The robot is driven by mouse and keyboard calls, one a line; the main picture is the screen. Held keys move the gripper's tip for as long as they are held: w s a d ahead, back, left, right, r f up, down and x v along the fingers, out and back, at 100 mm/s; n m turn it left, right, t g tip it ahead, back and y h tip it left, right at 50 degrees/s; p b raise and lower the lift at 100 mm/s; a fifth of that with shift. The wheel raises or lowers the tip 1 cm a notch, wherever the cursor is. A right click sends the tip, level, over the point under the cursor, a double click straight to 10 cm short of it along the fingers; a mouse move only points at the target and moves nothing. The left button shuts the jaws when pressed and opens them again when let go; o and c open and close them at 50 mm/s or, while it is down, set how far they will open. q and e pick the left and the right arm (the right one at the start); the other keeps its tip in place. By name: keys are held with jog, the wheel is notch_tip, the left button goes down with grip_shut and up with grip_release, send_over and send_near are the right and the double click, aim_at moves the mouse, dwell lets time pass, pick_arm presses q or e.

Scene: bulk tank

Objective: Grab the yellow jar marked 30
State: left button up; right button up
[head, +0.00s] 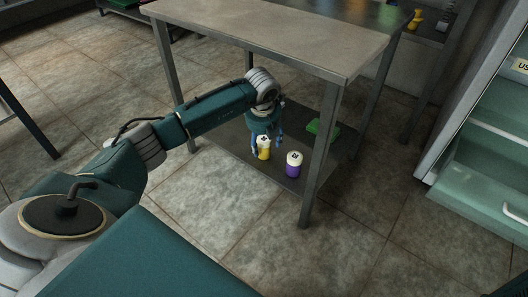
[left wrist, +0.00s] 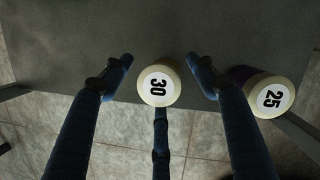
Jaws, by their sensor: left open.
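The yellow jar (head: 264,149) with a white lid stands on the low shelf of the table, under my left gripper. In the left wrist view its lid (left wrist: 158,84) reads 30. My left gripper (head: 266,138) reaches down to it from above. In the left wrist view the fingers of my left gripper (left wrist: 157,88) are spread, two on either side of the jar and one below it in the picture. I see no finger clearly touching it.
A purple jar (head: 293,165) stands close to the right; its lid (left wrist: 271,97) reads 25. A green object (head: 322,129) lies farther back on the shelf (head: 232,136). The tabletop (head: 290,38) is above, and a table leg (head: 318,165) stands right of the jars.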

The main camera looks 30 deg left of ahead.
pick_arm(q)
jog(key=shift+c, duration=0.6)
jog(key=c, duration=1.1)
